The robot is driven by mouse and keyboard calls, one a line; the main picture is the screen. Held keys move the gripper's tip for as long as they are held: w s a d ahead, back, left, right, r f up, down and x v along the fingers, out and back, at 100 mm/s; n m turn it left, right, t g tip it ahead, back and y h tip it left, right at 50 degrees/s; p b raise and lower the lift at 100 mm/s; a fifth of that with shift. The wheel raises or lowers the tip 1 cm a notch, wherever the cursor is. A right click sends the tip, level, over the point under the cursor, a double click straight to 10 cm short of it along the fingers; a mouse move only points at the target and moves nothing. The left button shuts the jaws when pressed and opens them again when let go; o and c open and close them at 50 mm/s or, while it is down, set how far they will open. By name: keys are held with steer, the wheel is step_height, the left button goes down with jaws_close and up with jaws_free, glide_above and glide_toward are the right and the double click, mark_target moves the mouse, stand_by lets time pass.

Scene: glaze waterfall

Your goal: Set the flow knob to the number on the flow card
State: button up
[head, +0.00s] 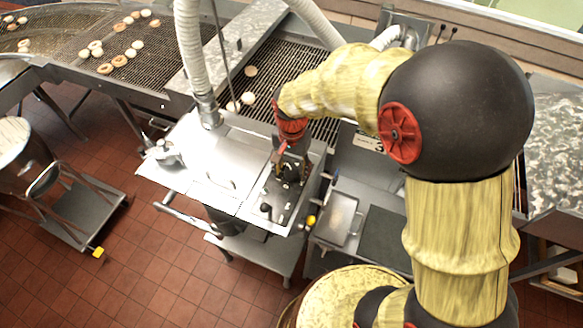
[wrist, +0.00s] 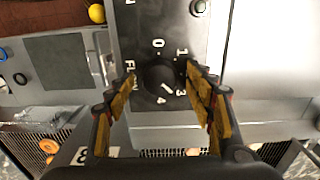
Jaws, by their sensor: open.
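The flow knob (wrist: 158,78) is a dark round knob on a dark dial plate with numbers 0, 1, 3 and 4 visible around it. A short white mark on it slants toward the lower right, near 3 and 4; its exact setting is unclear. My gripper (wrist: 160,82) is open, with one finger on each side of the knob; contact cannot be told. In the head view my gripper (head: 289,172) is over the control panel and hides the knob. A white card (head: 367,143) stands right of the panel, partly behind my arm, with what looks like a 3.
The panel (head: 255,190) tops a steel machine with a hose. A yellow button (wrist: 96,13) sits near its edge. A steel tray (head: 338,218) is at right. Conveyor grates with doughnuts lie behind.

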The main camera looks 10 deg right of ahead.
mark_target(294, 176)
step_height(294, 176, up, 12)
stand_by(0.5)
stand_by(0.5)
steer(key=s+d+f+n+t+b, duration=0.2)
steer(key=s+d+f+n+b, duration=0.1)
steer(key=s+b, duration=0.5)
steer(key=s+d+f+n+t+b, duration=0.3)
steer(key=s+d+b, duration=0.3)
steer(key=s+b, duration=0.3)
steer(key=shift+s+d+f+n+t+b, duration=0.35)
steer(key=shift+f+b, duration=0.2)
steer(key=shift+f, duration=0.25)
steer(key=shift+w+a, duration=0.1)
